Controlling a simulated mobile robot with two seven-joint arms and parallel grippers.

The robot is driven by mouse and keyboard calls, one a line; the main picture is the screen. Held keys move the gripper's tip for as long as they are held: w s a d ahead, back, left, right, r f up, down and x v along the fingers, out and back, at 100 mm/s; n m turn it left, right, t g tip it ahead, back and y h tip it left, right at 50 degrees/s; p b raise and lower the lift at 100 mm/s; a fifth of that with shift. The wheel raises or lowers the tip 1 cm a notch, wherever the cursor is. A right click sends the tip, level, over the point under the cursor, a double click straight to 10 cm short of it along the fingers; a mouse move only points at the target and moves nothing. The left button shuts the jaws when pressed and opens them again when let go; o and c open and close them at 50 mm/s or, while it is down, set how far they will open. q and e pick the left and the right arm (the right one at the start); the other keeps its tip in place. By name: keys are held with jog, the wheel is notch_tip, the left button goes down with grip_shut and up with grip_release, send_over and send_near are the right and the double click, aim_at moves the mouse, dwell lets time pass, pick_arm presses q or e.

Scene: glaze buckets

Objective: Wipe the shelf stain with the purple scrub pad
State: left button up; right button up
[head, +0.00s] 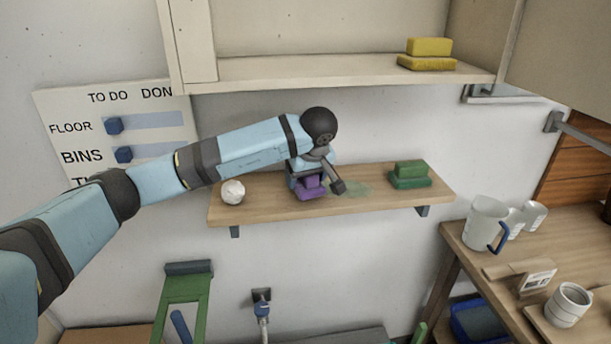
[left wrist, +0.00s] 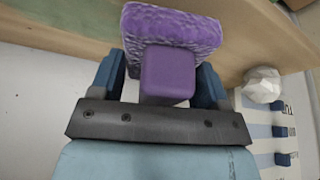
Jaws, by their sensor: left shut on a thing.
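The purple scrub pad (head: 311,190) is at the middle of the wooden wall shelf (head: 270,209) in the head view. My left gripper (head: 308,180) is shut on the pad's block-shaped handle. In the left wrist view the pad (left wrist: 172,28) shows its rough purple face beyond the handle (left wrist: 168,72), between the fingers of the gripper (left wrist: 166,88). The greenish stain (head: 350,189) lies on the shelf just right of the pad. Whether the pad touches the shelf is hard to tell. My right gripper is not in view.
A white crumpled ball (head: 232,192) lies near the shelf's left end. A green pad (head: 409,175) sits on the right part. A yellow pad (head: 428,54) rests on the upper shelf (head: 300,70). A pitcher (head: 484,223) stands on the right-hand table.

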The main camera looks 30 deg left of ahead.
aim_at(371, 185)
pick_arm(q)
jog(key=shift+f+b, duration=0.65)
jog(key=shift+f, duration=0.4)
jog(key=shift+d, duration=0.1)
jog(key=shift+w+d+r, duration=0.15)
jog(key=shift+w+d, duration=0.95)
jog(key=shift+d, duration=0.3)
jog(key=shift+w+d+b, duration=0.55)
jog(key=shift+w+d, duration=0.45)
jog(key=shift+d, duration=0.3)
jog(key=shift+w+d+b, duration=0.25)
jog(key=shift+w+d, duration=0.5)
jog(key=shift+d, duration=0.25)
jog(key=shift+w+d+b, duration=0.2)
jog(key=shift+w+d, duration=0.5)
jog(key=shift+d, duration=0.3)
jog(key=shift+w+d+b, duration=0.2)
jog(key=shift+w+d, duration=0.65)
jog(key=shift+d, duration=0.3)
jog(key=shift+w+d+b, duration=0.2)
jog(key=shift+w+d, duration=0.65)
jog(key=shift+d, duration=0.25)
